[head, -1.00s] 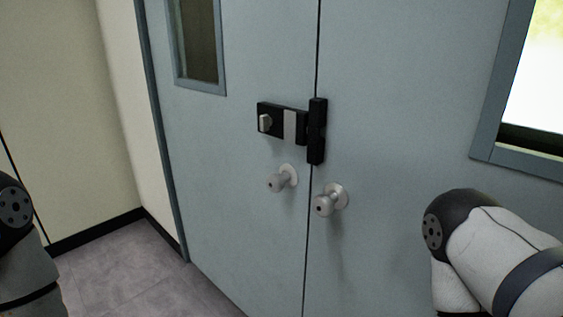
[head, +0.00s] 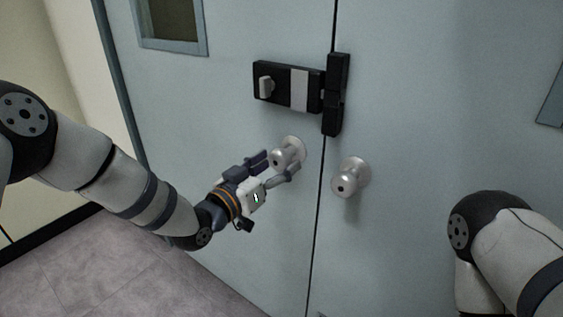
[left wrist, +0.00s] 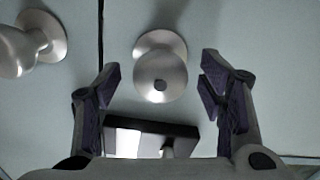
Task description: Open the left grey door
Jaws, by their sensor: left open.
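The left grey door (head: 215,105) is closed, flush with the right grey door (head: 425,110) along a thin dark seam. Its round silver knob (head: 287,153) sits below the lock, near the seam. My left gripper (head: 277,165) is open at this knob, its fingers to either side of it in the head view. In the left wrist view the knob (left wrist: 160,75) appears between the two spread fingers, with gaps on both sides. My right arm shows at the lower right; its gripper is out of view.
A black lock (head: 290,87) with a silver thumb-turn is mounted above the knobs, its black catch (head: 336,95) at the seam. The right door's knob (head: 350,177) is close to the right of my left gripper. Grey floor lies at lower left.

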